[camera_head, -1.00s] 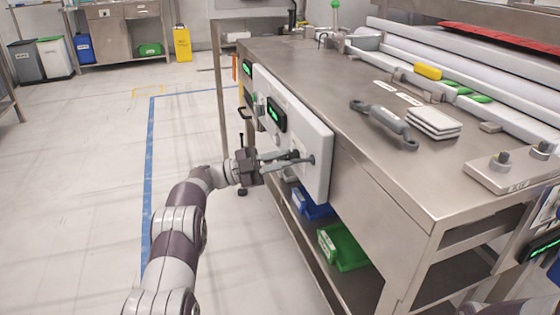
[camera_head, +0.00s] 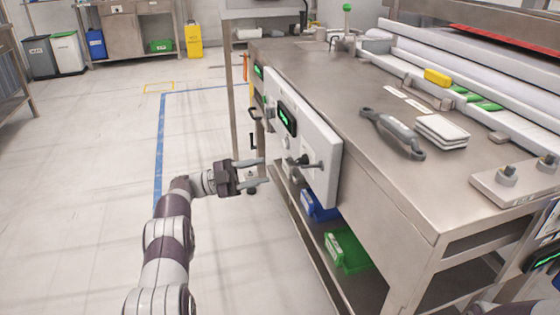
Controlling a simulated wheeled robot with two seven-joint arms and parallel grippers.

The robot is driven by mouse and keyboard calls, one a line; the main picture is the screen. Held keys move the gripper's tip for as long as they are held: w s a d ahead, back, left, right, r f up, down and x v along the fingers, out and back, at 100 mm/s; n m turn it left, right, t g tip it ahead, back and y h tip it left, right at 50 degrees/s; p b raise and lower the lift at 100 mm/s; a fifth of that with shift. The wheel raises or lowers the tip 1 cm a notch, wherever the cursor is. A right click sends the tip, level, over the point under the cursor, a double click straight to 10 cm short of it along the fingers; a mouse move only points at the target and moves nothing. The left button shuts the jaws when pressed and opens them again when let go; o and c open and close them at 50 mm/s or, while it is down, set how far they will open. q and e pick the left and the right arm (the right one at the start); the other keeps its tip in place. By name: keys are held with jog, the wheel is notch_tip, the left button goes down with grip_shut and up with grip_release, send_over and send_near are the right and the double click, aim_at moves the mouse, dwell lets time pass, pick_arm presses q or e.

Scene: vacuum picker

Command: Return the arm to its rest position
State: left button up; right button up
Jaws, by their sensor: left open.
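My left gripper (camera_head: 264,173) is open and empty, to the left of the white control panel (camera_head: 318,150) on the side of the steel bench. A gap shows between its fingers and the panel. The panel carries a dark display with green digits (camera_head: 287,119) and a grey lever or knob (camera_head: 306,162) low on its face. My left arm comes up from the bottom left with its elbow bent.
The steel bench (camera_head: 340,90) fills the right side, with a grey handled tool (camera_head: 393,132) and white pads (camera_head: 441,131) on top. A blue bin (camera_head: 318,207) and a green bin (camera_head: 346,250) sit on its lower shelf. The floor at left is clear.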

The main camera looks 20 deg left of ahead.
pick_arm(q)
jog(key=v, duration=0.3)
jog(key=shift+s+a+f, duration=0.1)
jog(key=shift+a, duration=0.05)
